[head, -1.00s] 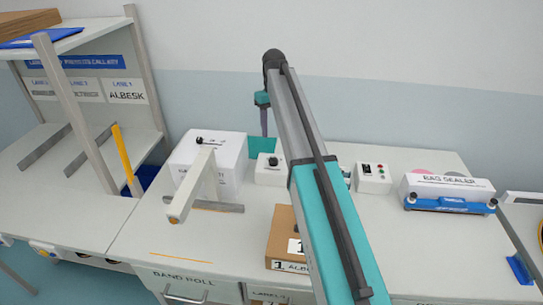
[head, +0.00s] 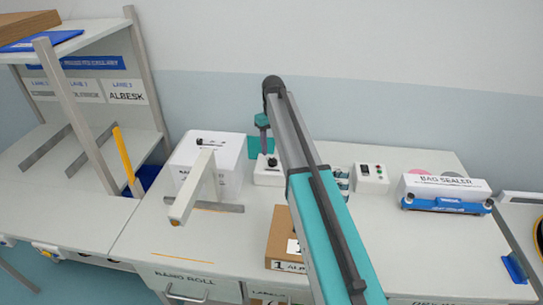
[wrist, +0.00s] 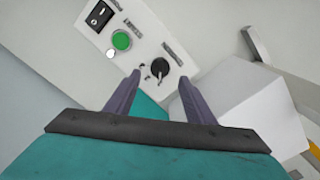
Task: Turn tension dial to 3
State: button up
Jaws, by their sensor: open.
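A black dial (wrist: 160,67) with a white pointer sits on a white control panel (wrist: 147,38) in the wrist view. Its small scale marks are too blurred to read, so I cannot tell the number it points to. My gripper (wrist: 160,78) is open, with one purple finger on each side of the dial's near edge; I cannot tell whether either touches it. In the head view the dial (head: 272,162) shows on a small white box (head: 266,178), and my teal wrist is just above and behind it.
A green button (wrist: 121,40) and a black rocker switch (wrist: 99,15) share the panel. A large white box (head: 222,158) stands left of the control box. A cardboard box (head: 281,238) lies in front. A bag sealer (head: 445,188) stands at the right.

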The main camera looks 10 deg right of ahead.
aim_at(273, 159)
jog(key=shift+f+p, duration=0.85)
jog(key=shift+f, duration=2.15)
jog(key=shift+c, duration=0.4)
